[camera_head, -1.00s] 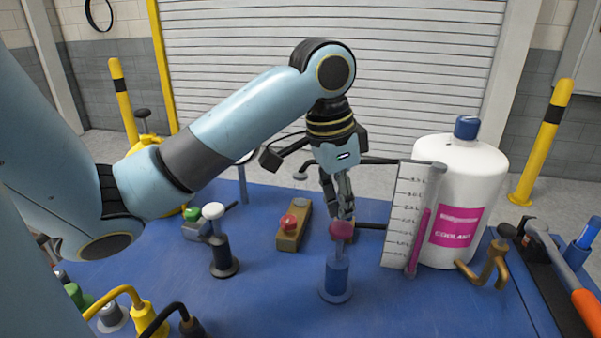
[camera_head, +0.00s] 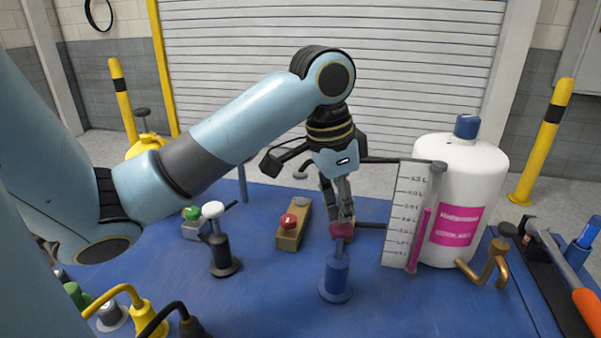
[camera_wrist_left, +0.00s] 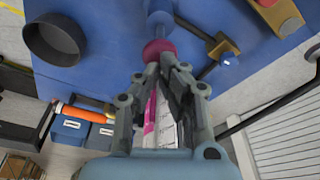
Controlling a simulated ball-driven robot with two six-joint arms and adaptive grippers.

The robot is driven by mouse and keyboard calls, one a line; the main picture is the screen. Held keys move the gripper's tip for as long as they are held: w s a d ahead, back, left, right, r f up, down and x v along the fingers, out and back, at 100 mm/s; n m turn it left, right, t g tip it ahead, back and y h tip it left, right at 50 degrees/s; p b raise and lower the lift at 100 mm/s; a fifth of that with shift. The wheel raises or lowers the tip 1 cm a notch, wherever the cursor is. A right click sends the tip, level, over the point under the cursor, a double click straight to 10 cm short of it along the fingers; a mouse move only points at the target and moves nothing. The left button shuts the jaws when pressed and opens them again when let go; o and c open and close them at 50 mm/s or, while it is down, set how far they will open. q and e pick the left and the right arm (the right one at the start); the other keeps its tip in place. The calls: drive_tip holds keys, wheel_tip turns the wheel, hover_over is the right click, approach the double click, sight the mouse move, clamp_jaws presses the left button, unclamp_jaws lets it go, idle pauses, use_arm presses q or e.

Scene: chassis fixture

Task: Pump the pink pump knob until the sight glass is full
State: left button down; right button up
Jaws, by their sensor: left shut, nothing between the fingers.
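The pink pump knob (camera_head: 341,231) sits on top of the blue pump (camera_head: 335,276) at the table's middle front. My left gripper (camera_head: 343,218) is shut and empty, pointing down with its fingertips at the top of the knob. In the left wrist view the fingertips (camera_wrist_left: 168,62) meet the edge of the pink knob (camera_wrist_left: 158,49); I cannot tell whether they press on it. The sight glass (camera_head: 419,238) stands beside a white scale board, with pink fluid in its lower part and a clear part above. My right gripper is not in view.
A white coolant bottle (camera_head: 461,205) stands behind the sight glass. A white-knobbed pump (camera_head: 220,248) and a block with a red button (camera_head: 292,226) stand left of the blue pump. A brass pipe (camera_head: 487,265) is at right. Blue table shows between them.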

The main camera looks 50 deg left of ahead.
sight(337, 226)
use_arm(q)
drive_tip(key=shift+f, duration=0.7)
drive_tip(key=shift+s+f+b, duration=0.1)
drive_tip(key=shift+f+b, duration=0.6)
drive_tip(key=shift+f, duration=1.5)
wheel_tip(337, 226, up, 6)
drive_tip(key=p, duration=0.7)
drive_tip(key=shift+f, duration=0.25)
